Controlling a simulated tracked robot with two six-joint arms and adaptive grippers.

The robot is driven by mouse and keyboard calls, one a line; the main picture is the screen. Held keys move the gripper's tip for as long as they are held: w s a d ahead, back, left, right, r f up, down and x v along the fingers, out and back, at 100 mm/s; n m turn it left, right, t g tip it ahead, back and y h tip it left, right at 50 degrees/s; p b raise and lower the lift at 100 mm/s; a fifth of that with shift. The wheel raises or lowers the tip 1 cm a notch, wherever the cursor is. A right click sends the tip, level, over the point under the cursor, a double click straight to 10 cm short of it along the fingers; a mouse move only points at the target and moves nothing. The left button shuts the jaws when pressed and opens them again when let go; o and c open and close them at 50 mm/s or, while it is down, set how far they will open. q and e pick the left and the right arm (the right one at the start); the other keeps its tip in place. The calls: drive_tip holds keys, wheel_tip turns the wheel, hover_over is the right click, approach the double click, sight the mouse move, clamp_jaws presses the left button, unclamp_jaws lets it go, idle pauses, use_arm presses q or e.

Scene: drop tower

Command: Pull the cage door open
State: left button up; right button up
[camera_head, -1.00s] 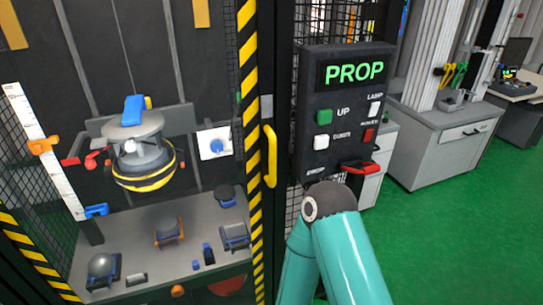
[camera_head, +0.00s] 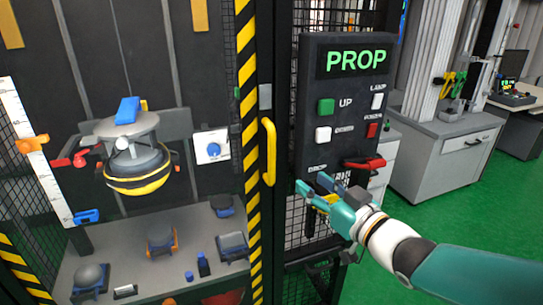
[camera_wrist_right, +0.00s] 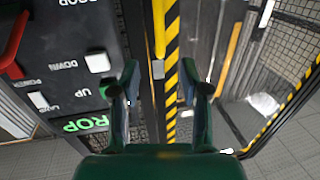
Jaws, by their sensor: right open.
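The cage door has a black-and-yellow striped edge (camera_head: 250,130) and a vertical yellow handle (camera_head: 269,152). The door appears shut. My right gripper (camera_head: 313,183) is open and empty, just right of the handle's lower end and in front of the lower part of the control panel. In the right wrist view, the handle (camera_wrist_right: 159,30) shows beyond and between the spread fingers (camera_wrist_right: 165,80), apart from both. My left gripper is not in view.
The dark control panel (camera_head: 345,115) reads PROP and carries buttons and a red lever (camera_head: 364,163), close beside my right gripper. Inside the cage hangs a round drop carriage (camera_head: 138,165) above a grey bench. Green floor (camera_head: 440,215) lies open at right.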

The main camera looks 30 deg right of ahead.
sight(274, 151)
drive_tip(key=w+p, duration=0.1)
drive_tip(key=w, duration=0.4)
drive_tip(key=w+p, duration=0.1)
drive_tip(key=w, duration=0.5)
drive_tip(key=w+p, duration=0.1)
drive_tip(key=w, duration=0.4)
drive_tip(key=shift+w+d+r, duration=0.25)
drive_tip(key=shift+d+r, duration=0.05)
drive_tip(key=shift+r, duration=0.05)
clamp_jaws()
